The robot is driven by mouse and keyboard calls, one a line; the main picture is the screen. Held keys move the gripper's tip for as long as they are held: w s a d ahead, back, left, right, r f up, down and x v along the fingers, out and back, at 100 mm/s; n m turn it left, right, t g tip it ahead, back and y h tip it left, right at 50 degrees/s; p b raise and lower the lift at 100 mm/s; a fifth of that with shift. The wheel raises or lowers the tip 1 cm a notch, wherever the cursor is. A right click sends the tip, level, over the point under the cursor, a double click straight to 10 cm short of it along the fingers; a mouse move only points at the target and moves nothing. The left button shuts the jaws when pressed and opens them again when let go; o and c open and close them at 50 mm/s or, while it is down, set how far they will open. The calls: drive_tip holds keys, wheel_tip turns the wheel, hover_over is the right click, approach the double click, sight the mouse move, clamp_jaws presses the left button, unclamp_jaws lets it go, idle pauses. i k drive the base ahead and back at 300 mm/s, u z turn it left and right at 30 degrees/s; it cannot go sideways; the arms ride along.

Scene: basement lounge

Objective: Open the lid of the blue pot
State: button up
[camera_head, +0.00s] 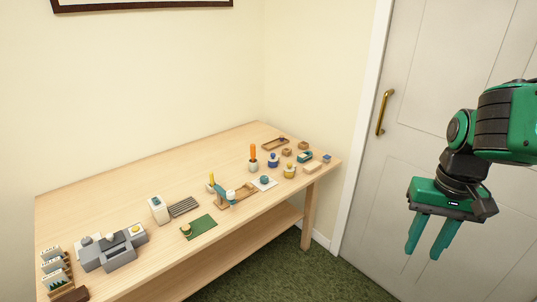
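A small blue pot (273,161) stands upright on the wooden table (110,190), toward its right end. It has a lid with a knob on top, and the lid looks closed, though it is small in view. A similar yellow pot (290,171) stands just to its right and nearer the front. My gripper (422,252) hangs at the right in front of the door, well away from the table and the pots. Its two green fingers point down, are apart and hold nothing.
A white holder with an orange top (253,158) stands left of the blue pot. Small wooden boxes (287,152) and a teal item (304,157) lie to its right. A wooden tray (268,144) is behind. The door (420,100) has a brass handle (383,112).

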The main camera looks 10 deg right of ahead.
sight(273, 159)
drive_tip(key=u, duration=0.4)
drive_tip(key=i, duration=1.3)
drive_tip(key=z, duration=0.15)
